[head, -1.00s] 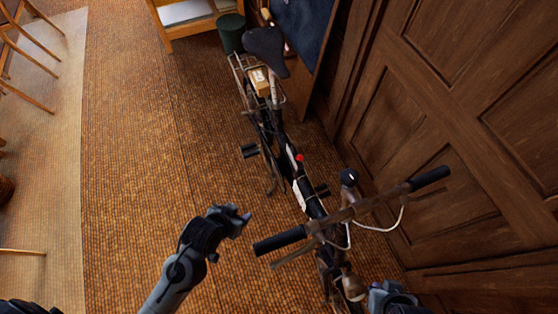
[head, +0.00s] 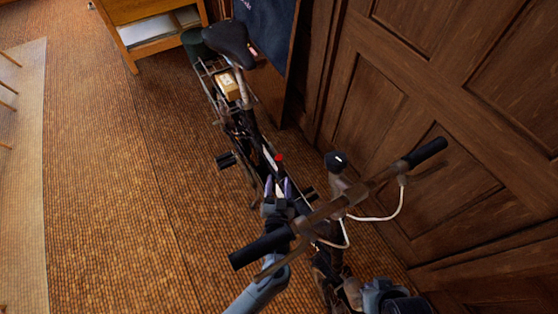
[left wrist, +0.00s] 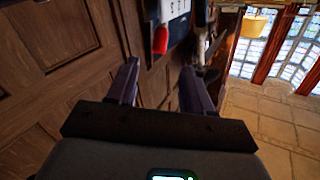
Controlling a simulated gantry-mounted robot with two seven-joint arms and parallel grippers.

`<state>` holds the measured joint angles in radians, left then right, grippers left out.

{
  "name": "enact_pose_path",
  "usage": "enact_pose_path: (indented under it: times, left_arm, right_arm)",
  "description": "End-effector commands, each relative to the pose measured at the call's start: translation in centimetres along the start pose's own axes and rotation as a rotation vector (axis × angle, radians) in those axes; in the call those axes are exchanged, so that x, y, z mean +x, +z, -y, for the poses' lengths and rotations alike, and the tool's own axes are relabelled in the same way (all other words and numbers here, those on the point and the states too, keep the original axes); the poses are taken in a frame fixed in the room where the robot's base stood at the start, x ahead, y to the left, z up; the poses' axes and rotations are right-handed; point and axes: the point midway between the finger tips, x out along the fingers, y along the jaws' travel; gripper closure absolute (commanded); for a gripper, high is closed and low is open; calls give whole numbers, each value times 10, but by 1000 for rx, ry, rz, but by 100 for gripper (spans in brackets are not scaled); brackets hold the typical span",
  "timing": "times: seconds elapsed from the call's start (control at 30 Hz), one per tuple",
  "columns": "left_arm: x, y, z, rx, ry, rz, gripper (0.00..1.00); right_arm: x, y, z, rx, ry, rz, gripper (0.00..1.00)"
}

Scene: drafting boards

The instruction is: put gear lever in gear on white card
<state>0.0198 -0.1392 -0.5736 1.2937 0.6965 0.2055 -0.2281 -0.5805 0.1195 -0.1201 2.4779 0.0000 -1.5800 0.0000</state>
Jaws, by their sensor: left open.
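The gear lever shows its red knob (head: 279,157) on the bicycle's frame. Beside the knob is a narrow white card (head: 269,160). My left gripper (head: 278,183) is open and empty, just in front of the knob, with its fingers pointing toward it. In the left wrist view, the red knob (left wrist: 160,40) lies beyond the gap between my open fingers (left wrist: 159,72), apart from both. The white card (left wrist: 175,9) carries dark marks too small to read and is cut by the top edge. My right gripper (head: 385,298) is only partly seen at the bottom.
The bicycle's handlebar (head: 318,214) crosses above my left arm. A saddle (head: 229,41) and a small box (head: 228,86) on the rear rack are farther back. A wooden panelled wall (head: 430,100) stands close on the right. The woven floor (head: 120,190) at left is clear.

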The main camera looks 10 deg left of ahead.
Motion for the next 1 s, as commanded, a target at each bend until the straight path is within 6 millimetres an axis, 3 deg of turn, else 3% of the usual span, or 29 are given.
enact_pose_path:
  times: [0.6, 1.0]
  left_arm:
    - [87, 1, -2, 2, -1, -5, 49]
    - [105, -1, -1, 1, 0, -4, 49]
  right_arm:
    - [34, 10, 1, 0, 0, -3, 100]
    - [40, 12, 1, 0, 0, -3, 100]
